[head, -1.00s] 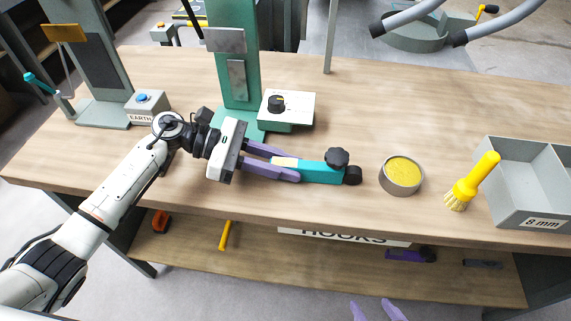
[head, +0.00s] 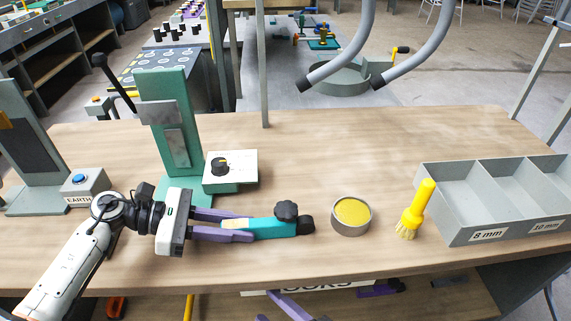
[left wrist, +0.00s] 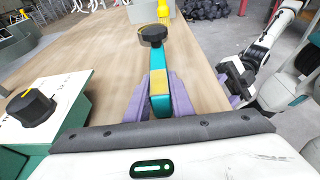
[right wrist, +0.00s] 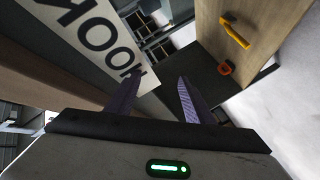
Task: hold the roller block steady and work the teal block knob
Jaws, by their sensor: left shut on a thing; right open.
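The teal roller block (head: 262,227) has a cream patch, a black lobed knob (head: 286,210) on top and a black roller (head: 306,225) at its far end. My left gripper (head: 246,226) is shut on it, purple fingers along its sides, over the table near the front edge. In the left wrist view the teal block (left wrist: 160,100) points away between the fingers, with the knob (left wrist: 152,35) beyond. My right gripper (head: 265,304) is open and empty, low at the table's front, by the shelf sign. In the right wrist view its fingers (right wrist: 155,95) are apart.
A round tin with yellow contents (head: 352,213), a yellow brush (head: 415,212) and a grey divided bin (head: 450,215) stand to the right. A white dial box (head: 230,172) and green stand (head: 170,125) are behind. The HOOKS sign (right wrist: 95,35) hangs below the table edge.

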